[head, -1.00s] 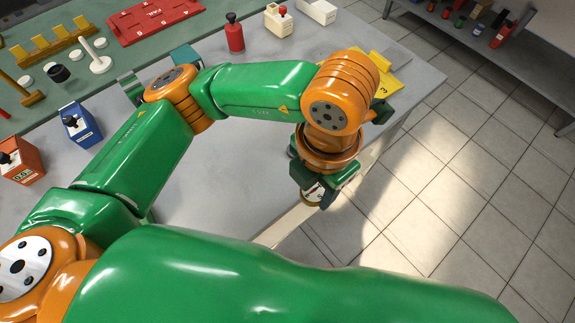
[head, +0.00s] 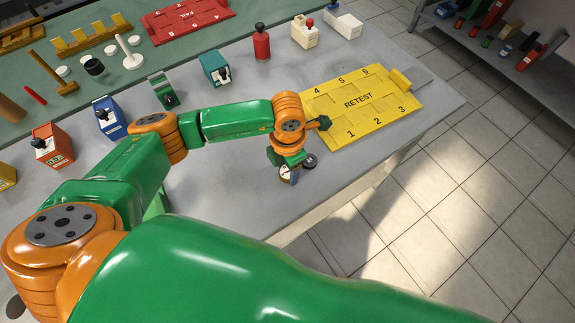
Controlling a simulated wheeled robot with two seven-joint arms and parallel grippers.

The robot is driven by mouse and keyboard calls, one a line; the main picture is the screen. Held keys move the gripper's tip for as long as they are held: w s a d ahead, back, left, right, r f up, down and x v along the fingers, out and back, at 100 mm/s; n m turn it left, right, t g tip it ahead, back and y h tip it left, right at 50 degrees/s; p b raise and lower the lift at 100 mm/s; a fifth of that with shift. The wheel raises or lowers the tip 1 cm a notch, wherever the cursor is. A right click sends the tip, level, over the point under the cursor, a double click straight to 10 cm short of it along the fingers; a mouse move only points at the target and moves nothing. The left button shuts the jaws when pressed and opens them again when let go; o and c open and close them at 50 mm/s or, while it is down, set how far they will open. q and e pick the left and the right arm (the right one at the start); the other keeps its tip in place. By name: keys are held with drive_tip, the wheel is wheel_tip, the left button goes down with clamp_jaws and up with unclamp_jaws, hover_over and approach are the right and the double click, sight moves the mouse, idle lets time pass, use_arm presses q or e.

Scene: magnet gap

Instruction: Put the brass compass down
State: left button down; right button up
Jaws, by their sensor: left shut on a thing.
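The brass compass (head: 285,172) is small, with a pale face, and shows just below my left wrist. My left gripper (head: 291,174) is shut on it. They are at the near side of the grey table (head: 220,195), left of the yellow RETEST tray (head: 368,120), whose numbered places look empty. The gripper and wrist hide part of the compass. I cannot tell whether the compass touches the table. My right gripper is not in view.
Blue, orange, green and teal boxes stand along the left and middle of the table. A red bottle (head: 261,42) and white boxes stand at the back. A red FAIL tray (head: 188,18) lies on the green mat (head: 115,55). The table's right edge drops to tiled floor.

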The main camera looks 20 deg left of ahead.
sight(288, 173)
use_arm(q)
drive_tip(key=shift+f, duration=0.15)
drive_tip(key=shift+c, duration=1.2)
unclamp_jaws()
wheel_tip(288, 173, up, 12)
drive_tip(key=b, duration=0.1)
drive_tip(key=shift+r, duration=0.2)
